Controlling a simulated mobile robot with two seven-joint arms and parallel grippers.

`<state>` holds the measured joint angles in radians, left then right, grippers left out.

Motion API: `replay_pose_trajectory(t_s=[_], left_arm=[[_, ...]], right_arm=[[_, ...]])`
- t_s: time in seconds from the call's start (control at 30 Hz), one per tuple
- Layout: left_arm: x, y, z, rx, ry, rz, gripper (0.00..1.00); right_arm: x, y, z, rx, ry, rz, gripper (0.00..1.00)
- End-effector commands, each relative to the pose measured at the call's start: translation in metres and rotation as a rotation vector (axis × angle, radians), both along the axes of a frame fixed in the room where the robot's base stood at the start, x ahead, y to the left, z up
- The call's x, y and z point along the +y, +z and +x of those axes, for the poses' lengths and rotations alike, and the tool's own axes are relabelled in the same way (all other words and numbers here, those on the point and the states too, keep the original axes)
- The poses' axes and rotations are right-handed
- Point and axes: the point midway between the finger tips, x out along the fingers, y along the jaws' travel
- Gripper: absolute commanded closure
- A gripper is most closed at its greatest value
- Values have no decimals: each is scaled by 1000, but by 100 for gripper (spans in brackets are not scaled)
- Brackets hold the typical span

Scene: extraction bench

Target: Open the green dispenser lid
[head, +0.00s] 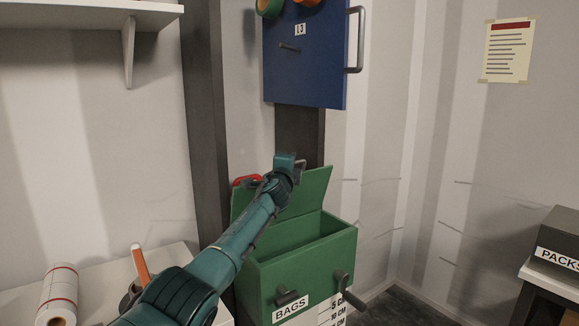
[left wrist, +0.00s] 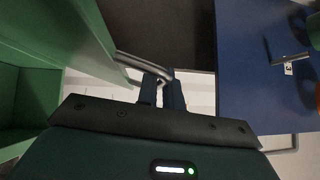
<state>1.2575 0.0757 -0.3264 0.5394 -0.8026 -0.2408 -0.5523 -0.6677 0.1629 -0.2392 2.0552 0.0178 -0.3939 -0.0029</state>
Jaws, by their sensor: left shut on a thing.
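The green dispenser (head: 300,262), labelled BAGS, stands below the blue panel. Its green lid (head: 312,190) is raised and tilted up at the back, and the inside of the box shows. The lid also shows in the left wrist view (left wrist: 72,25). My left gripper (head: 292,160) is at the top edge of the lid. In the left wrist view its fingers (left wrist: 162,82) are shut on the grey lid handle (left wrist: 132,63). In the head view my gripper partly hides the handle. My right gripper is in neither view.
A blue panel (head: 325,65) with a handle hangs above the lid. A dark post (head: 300,130) stands behind. On the white table at lower left are a paper roll (head: 59,295) and an orange-handled tool (head: 141,265). A black PACKS box (head: 560,240) is at right.

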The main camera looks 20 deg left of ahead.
Motion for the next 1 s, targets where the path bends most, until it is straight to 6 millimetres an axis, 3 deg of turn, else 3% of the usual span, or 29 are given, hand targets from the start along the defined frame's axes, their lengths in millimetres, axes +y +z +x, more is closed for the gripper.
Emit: replay_pose_trajectory(t_s=[0.73, 0.77, 1.0], left_arm=[[5, 3, 6, 50, 2, -64, 100], [5, 3, 6, 50, 2, -64, 91], [4, 3, 6, 50, 1, -64, 72]], right_arm=[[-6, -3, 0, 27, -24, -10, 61], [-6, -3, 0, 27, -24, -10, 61], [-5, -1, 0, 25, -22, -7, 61]])
